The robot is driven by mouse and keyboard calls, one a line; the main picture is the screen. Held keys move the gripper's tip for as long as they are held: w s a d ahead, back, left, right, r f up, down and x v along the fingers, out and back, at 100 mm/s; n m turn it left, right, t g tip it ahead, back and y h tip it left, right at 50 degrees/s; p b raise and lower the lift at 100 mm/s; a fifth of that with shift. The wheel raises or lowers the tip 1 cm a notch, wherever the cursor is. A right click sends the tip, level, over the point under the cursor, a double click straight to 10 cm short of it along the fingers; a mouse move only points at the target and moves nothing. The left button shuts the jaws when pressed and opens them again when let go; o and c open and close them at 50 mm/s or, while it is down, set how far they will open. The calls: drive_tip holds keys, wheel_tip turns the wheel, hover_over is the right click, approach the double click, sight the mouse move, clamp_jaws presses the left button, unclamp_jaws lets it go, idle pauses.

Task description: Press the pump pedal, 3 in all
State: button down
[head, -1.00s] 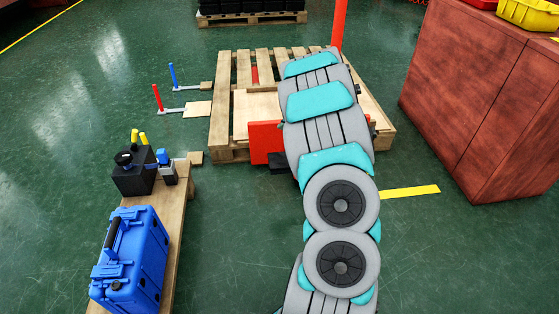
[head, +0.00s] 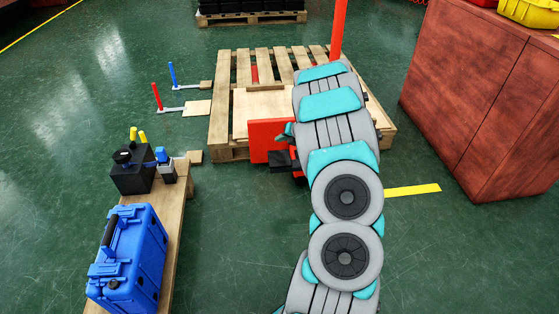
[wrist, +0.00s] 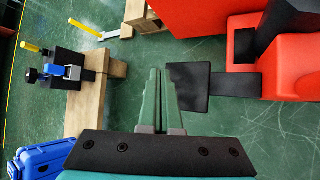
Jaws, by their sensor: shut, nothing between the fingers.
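The pump pedal is a flat black pad (wrist: 188,87) on a dark bar that runs into a red machine body (wrist: 292,75). In the head view the black pedal (head: 281,160) shows at the foot of the red body (head: 263,139), partly covered by my arm. My gripper (wrist: 160,74) is shut and empty in the wrist view. Its green fingers lie just left of the pad in that picture, and the right finger runs close to the pad's left edge. I cannot tell the height gap or whether they touch.
A wooden pallet (head: 223,120) lies behind the red body. A bench (head: 178,222) at left carries a blue case (head: 135,262) and a black block with a knob (head: 131,178). A reddish cabinet (head: 480,110) stands at right. Green floor between bench and arm is clear.

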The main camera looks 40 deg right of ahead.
sight(280, 159)
wheel_tip(280, 159, down, 7)
drive_tip(key=b, duration=0.4)
drive_tip(key=shift+r, duration=0.1)
drive_tip(key=shift+b, duration=0.35)
idle(1.5)
drive_tip(key=shift+f, duration=0.35)
drive_tip(key=shift+f+b, duration=1.6)
drive_tip(key=shift+b, duration=0.05)
idle(1.4)
drive_tip(key=shift+r, duration=0.1)
idle(0.3)
drive_tip(key=shift+r+p, duration=1.25)
drive_tip(key=shift+r, duration=0.65)
